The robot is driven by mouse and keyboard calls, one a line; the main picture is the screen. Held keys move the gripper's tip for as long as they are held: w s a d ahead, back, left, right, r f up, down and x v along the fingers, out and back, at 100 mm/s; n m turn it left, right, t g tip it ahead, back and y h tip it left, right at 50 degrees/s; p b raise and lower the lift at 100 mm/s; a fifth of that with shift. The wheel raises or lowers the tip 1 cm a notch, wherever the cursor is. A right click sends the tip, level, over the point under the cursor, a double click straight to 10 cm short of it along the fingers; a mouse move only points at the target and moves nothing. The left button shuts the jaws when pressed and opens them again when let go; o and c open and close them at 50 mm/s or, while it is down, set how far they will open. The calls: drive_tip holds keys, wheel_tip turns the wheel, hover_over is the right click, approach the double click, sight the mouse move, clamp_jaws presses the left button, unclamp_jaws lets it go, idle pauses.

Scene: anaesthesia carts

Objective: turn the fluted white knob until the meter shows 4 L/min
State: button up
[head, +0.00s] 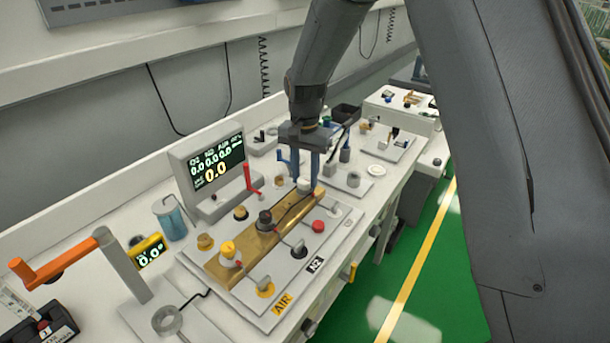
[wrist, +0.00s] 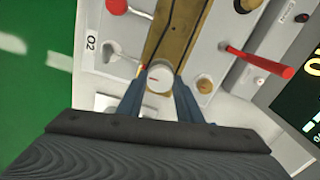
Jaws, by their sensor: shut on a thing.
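The fluted white knob (head: 304,185) stands at the far end of a brass block on the white panel. My gripper (head: 307,178) points down over it with a blue-grey finger on each side. In the wrist view the white knob (wrist: 160,78) sits between the fingertips, and my gripper (wrist: 159,88) is shut on it. A small red mark shows on the knob's top. The meter (head: 217,165) is a dark screen on a grey stand. It shows 0.0 in large yellow figures and a row of 0.0 readings above.
A black knob (head: 265,219) and a yellow knob (head: 229,250) stand along the brass block (head: 235,262). A red lever (head: 248,178) rises behind it, and a red knob (head: 318,226) sits in front. An orange crank (head: 55,262) stands at left.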

drive_tip(key=n, duration=0.9)
drive_tip(key=shift+a+n, duration=0.1)
drive_tip(key=shift+n, duration=0.3)
drive_tip(key=n, duration=0.4)
drive_tip(key=shift+b, duration=0.4)
drive_tip(key=n, duration=0.4)
drive_tip(key=shift+r+n, duration=0.1)
drive_tip(key=shift+n, duration=0.2)
drive_tip(key=o, duration=1)
drive_tip(key=shift+o, duration=0.2)
